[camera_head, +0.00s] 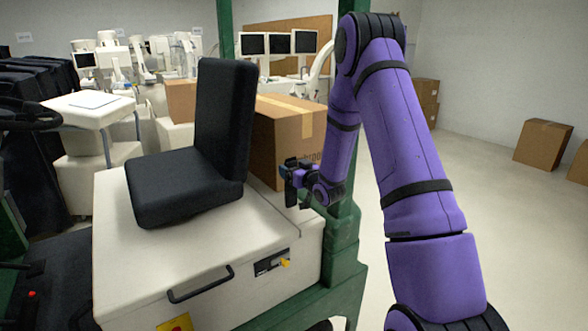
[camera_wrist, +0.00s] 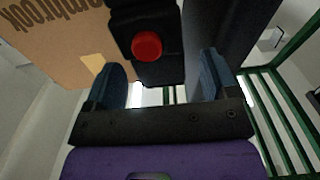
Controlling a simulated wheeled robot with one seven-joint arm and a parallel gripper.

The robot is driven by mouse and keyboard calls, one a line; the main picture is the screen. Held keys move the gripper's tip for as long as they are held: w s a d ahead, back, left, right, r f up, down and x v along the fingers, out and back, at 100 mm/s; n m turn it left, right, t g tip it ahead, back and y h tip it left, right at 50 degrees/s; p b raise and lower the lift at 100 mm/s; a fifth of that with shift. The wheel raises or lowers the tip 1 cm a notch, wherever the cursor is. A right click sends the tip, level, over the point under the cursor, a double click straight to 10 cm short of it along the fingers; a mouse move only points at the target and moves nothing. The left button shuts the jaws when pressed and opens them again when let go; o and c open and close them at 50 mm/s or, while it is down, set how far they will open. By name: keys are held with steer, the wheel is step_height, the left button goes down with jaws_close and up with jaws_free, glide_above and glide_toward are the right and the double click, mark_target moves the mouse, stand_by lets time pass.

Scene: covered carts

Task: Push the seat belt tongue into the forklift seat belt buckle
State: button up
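In the wrist view, a black seat belt buckle (camera_wrist: 160,68) with a round red button faces the camera. It lies ahead of my gripper (camera_wrist: 162,82), between the lines of its two blue fingers. The fingers stand wide apart; I cannot tell whether either touches the buckle. In the head view, my gripper (camera_head: 289,172) is beside the right side of the black forklift seat (camera_head: 185,187), above the cream seat base. A small dark shape shows at the gripper there, too small to identify. I cannot make out the tongue in either view.
A large cardboard box (camera_head: 287,125) stands close behind my gripper; it also fills the upper left of the wrist view (camera_wrist: 50,45). The cream seat base (camera_head: 190,265) has a black handle. A green post (camera_head: 347,225) stands right of the gripper.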

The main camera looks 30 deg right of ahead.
steer(key=s, duration=1)
steer(key=shift+s+d, duration=0.15)
steer(key=shift+s, duration=0.25)
steer(key=s+a+r+g+h, duration=0.1)
steer(key=s+a+r+g, duration=0.25)
steer(key=r, duration=0.35)
steer(key=s+a+r+g+h, duration=0.2)
steer(key=a+r+g, duration=0.15)
steer(key=r, duration=0.45)
steer(key=s+a+r+g, duration=0.2)
steer(key=s+a, duration=0.2)
steer(key=s, duration=0.5)
steer(key=s+a+r+g+y, duration=0.1)
steer(key=s+a, duration=0.3)
steer(key=s, duration=0.5)
steer(key=s+a+r+g+y, duration=0.1)
steer(key=s+a+r+g, duration=0.1)
steer(key=s, duration=0.7)
steer(key=shift+a+r+g, duration=0.4)
steer(key=shift+a+r, duration=0.45)
steer(key=shift+a, duration=0.1)
